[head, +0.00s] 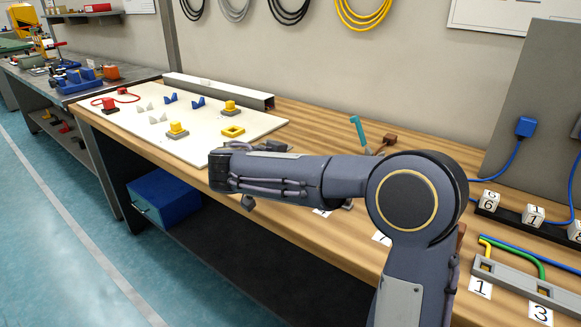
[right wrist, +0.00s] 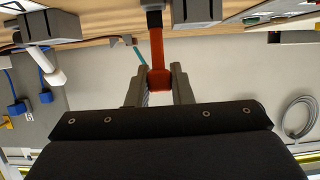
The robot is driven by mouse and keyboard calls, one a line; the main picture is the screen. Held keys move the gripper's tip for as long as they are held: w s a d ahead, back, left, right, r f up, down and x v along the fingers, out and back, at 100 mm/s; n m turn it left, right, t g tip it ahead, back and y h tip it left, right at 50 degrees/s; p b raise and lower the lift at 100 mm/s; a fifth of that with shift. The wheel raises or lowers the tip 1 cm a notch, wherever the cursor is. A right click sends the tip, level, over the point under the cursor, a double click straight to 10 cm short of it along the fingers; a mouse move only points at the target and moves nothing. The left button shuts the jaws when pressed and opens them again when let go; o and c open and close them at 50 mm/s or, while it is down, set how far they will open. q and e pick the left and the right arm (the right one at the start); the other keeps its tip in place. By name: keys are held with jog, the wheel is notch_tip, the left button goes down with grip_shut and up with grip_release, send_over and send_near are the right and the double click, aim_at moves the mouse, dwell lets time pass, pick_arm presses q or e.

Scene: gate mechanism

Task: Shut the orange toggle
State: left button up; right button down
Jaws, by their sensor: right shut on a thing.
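In the right wrist view the orange toggle (right wrist: 157,50) is a red-orange lever with a thicker block at its free end. Its other end meets a dark base at the picture's top edge. My right gripper (right wrist: 159,72) has a finger on each side of that block and is shut on it. In the head view my right arm comes in from the lower right and crosses the bench; I cannot make out the toggle or the grip there. My left gripper is in neither view.
A teal lever (head: 357,130) stands on the bench behind my arm. A white-tipped lever (right wrist: 55,75) is off to the left in the wrist view. A white board (head: 205,140) with blocks lies at the left. Numbered cubes (head: 533,214) and cables are at the right.

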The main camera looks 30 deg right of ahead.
jog(key=y, duration=0.1)
jog(key=d+p, duration=0.1)
jog(key=g+y, duration=0.1)
jog(key=shift+w+d+r+y+p, duration=0.25)
jog(key=shift+w+y+p, duration=0.05)
jog(key=y+p, duration=0.1)
jog(key=d+g+y+p, duration=0.1)
jog(key=p, duration=0.1)
jog(key=d+g+y+p, duration=0.1)
jog(key=y+p, duration=0.1)
jog(key=shift+w+f, duration=0.3)
jog(key=shift+w, duration=0.1)
jog(key=shift+w+d+f+y+p, duration=0.15)
jog(key=shift+d+f+y+p, duration=0.2)
jog(key=shift+y+p, duration=0.65)
jog(key=shift+a+f, duration=0.1)
jog(key=c, duration=1.3)
grip_release()
jog(key=shift+g, duration=0.3)
jog(key=shift+p+v, duration=0.65)
jog(key=shift+v, duration=3.25)
